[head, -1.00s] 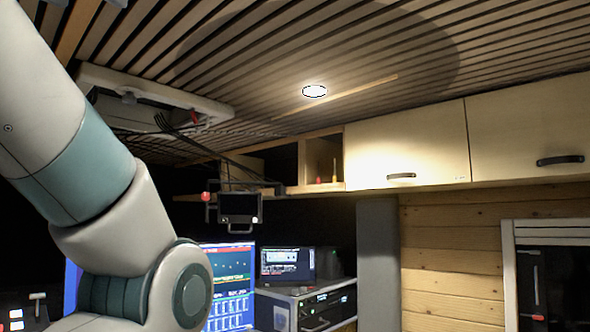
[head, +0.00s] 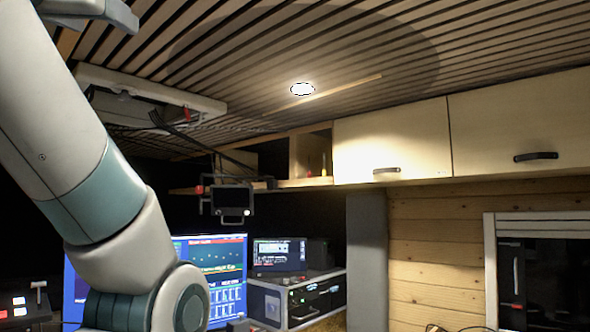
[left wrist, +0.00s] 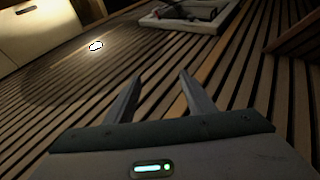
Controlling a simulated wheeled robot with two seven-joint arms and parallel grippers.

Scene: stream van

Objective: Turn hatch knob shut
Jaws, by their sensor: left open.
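The roof hatch (head: 195,97) is a pale frame set in the slatted ceiling at the upper left of the head view. A small red part (head: 218,116) shows at its right end; I cannot tell whether it is the knob. In the left wrist view the hatch frame (left wrist: 172,24) is at the top, with dark and red parts (left wrist: 211,13) inside it, too small to make out. My left gripper (head: 112,12) is at the top left edge of the head view, near the ceiling. In the left wrist view its fingers (left wrist: 160,76) are apart and empty, short of the hatch. My right gripper is not in view.
A round ceiling lamp (head: 302,89) is lit to the right of the hatch. Wall cupboards (head: 392,140) run along the right. A small monitor (head: 233,199) hangs below the hatch, above a large screen (head: 215,262) and equipment case (head: 300,300).

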